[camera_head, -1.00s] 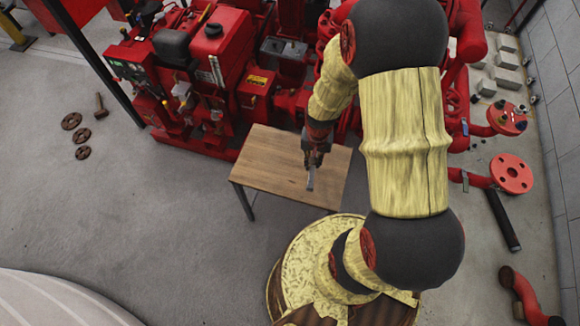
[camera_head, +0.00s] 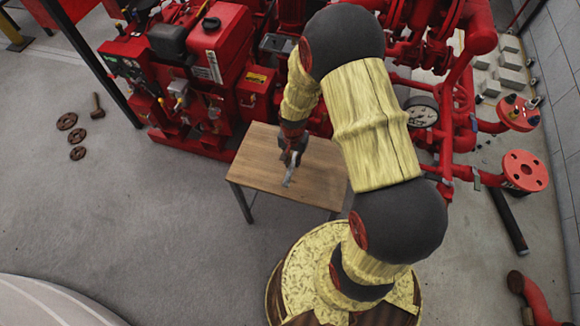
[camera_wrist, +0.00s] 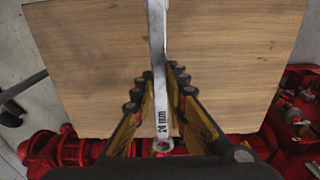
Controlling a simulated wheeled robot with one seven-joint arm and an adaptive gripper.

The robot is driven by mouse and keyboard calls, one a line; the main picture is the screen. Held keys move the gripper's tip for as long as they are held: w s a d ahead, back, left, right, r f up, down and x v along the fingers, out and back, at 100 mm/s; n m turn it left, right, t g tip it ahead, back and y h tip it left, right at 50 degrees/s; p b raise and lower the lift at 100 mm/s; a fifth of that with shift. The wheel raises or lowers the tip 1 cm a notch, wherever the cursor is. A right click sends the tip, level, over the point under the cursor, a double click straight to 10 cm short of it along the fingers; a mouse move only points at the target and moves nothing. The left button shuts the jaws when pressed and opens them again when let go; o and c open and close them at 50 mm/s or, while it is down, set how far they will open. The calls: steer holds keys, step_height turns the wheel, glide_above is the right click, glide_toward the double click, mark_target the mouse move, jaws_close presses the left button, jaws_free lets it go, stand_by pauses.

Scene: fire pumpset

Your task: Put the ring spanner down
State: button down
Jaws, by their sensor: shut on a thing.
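The ring spanner (camera_wrist: 158,75) is a silver bar marked "24 mm". In the wrist view it runs from the top edge down between my fingers, with its ring end near the bottom. My gripper (camera_wrist: 160,98) is shut on it. In the head view my gripper (camera_head: 291,163) is over the wooden table (camera_head: 254,165), and the spanner (camera_head: 289,177) points down and toward the front from it. I cannot tell whether the spanner touches the table top. The table top (camera_wrist: 95,60) fills most of the wrist view behind the spanner.
The red pump set (camera_head: 205,75) stands close behind the table. Red pipes and a gauge (camera_head: 421,114) are to the right. The table top is bare around the spanner.

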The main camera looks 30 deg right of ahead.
steer(key=shift+w+a+f, duration=0.15)
steer(key=shift+w+f, duration=0.2)
steer(key=shift+f, duration=0.05)
steer(key=shift+w+a+f+b, duration=0.15)
steer(key=shift+f+b, duration=0.45)
steer(key=shift+f, duration=0.35)
steer(key=shift+w+f+b, duration=0.15)
steer(key=shift+f+b, duration=0.4)
steer(key=shift+f, duration=0.35)
steer(key=shift+f, duration=0.1)
steer(key=c, duration=1.8)
jaws_free()
steer(key=shift+c, duration=0.2)
steer(key=shift+o, duration=0.4)
